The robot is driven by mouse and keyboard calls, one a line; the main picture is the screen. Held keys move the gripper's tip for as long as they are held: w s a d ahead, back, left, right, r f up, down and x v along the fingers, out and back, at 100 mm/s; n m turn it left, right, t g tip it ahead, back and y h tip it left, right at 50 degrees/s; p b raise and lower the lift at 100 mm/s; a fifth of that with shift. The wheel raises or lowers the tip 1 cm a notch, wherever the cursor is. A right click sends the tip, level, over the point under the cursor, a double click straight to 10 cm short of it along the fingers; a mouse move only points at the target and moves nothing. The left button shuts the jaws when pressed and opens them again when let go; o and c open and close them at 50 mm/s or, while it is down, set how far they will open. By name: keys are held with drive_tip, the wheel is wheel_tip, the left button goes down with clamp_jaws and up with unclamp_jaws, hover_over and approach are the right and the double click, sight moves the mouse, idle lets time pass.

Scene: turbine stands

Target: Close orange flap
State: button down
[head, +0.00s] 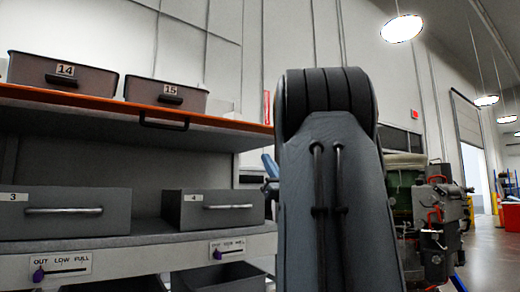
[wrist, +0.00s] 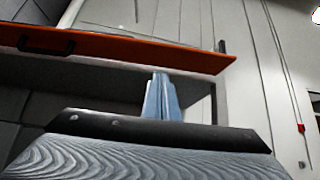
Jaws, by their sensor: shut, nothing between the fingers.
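The orange flap (head: 225,125) runs along the top of the open shelf bay in the head view, with its edge towards me and a dark handle (head: 163,122) on it. It is raised, and the bay below it is open. In the wrist view the flap (wrist: 140,50) slants across the top, with its handle (wrist: 45,45) at the left. My gripper (wrist: 158,80) shows there as blue fingers held together and empty, just below the flap's edge in the picture. I cannot tell whether they touch it. In the head view my arm hides most of the gripper (head: 269,165).
Grey bins 14 (head: 62,76) and 15 (head: 165,95) stand above the flap. Drawers 3 (head: 65,212) and 4 (head: 213,209) sit in the bay below. Sliders with purple knobs line the lower ledge (head: 140,258). Machinery (head: 435,225) stands at right, with open floor (head: 490,250) beyond.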

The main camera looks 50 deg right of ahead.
sight(253, 126)
drive_tip(key=shift+s+a+r+p+x, duration=0.15)
drive_tip(key=shift+s+r+p+x, duration=0.15)
drive_tip(key=shift+p+x, duration=1.3)
drive_tip(key=shift+s+a+r+p+x, duration=0.1)
drive_tip(key=shift+s+r+p+x, duration=0.35)
drive_tip(key=shift+x, duration=2)
drive_tip(key=shift+s+a+r+p+x, duration=0.2)
drive_tip(key=shift+p+x, duration=1.05)
drive_tip(key=shift+x, duration=0.8)
